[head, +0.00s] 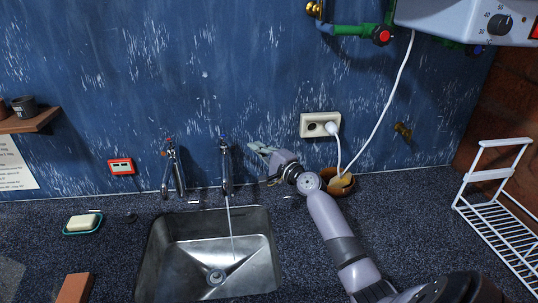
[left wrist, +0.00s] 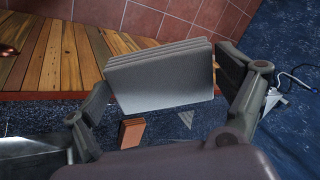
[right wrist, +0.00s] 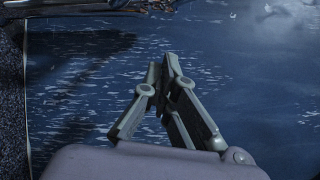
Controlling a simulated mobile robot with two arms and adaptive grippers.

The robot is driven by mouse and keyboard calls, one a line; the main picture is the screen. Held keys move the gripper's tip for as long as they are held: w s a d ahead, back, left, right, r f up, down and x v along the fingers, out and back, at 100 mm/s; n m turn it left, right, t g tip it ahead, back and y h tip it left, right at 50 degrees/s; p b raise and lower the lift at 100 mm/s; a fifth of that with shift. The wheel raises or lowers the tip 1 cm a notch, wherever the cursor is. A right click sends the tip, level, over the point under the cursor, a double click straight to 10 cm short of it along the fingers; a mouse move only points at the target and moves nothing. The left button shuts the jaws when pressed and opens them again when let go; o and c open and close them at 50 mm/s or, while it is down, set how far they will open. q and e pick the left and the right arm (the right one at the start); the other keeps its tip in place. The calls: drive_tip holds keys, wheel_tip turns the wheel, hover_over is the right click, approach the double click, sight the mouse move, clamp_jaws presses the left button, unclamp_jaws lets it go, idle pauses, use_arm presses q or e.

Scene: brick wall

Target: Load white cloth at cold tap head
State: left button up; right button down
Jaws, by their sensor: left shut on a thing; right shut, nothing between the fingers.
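Two metal taps stand behind the sink (head: 170,290). The left tap (head: 178,175) has a reddish mark near its top; the right tap (head: 226,172) has a thin stream of water running into the sink. In the left wrist view my left gripper (left wrist: 162,78) is shut on a folded pale grey-white cloth (left wrist: 160,88). The head view does not show that gripper or the cloth.
A soap bar on a dish (head: 83,223) and a reddish-brown block (head: 75,288) lie left of the sink. A bowl (head: 342,183) sits beneath the socket (head: 318,125), behind my right arm. A white rack (head: 495,215) stands at right. The dark counter between is mostly clear.

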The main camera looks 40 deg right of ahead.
sight(228, 144)
use_arm(q)
wheel_tip(228, 144, up, 3)
drive_tip(key=p, duration=0.2)
drive_tip(key=shift+s+a+p, duration=0.1)
drive_tip(key=shift+s+p, duration=0.05)
drive_tip(key=shift+p, duration=0.2)
drive_tip(key=shift+s, duration=0.1)
drive_tip(key=shift+w, duration=0.2)
drive_tip(key=shift+r+p, duration=0.4)
drive_tip(key=shift+p, duration=0.05)
drive_tip(key=shift+s, duration=0.1)
use_arm(e)
drive_tip(key=a, duration=0.3)
drive_tip(key=a+r, duration=0.1)
drive_tip(key=a, duration=0.1)
drive_tip(key=shift+w+a+r, duration=0.1)
drive_tip(key=shift+w+a, duration=0.2)
drive_tip(key=shift+w, duration=0.05)
use_arm(q)
drive_tip(key=shift+f, duration=0.1)
use_arm(e)
drive_tip(key=shift+d, duration=0.1)
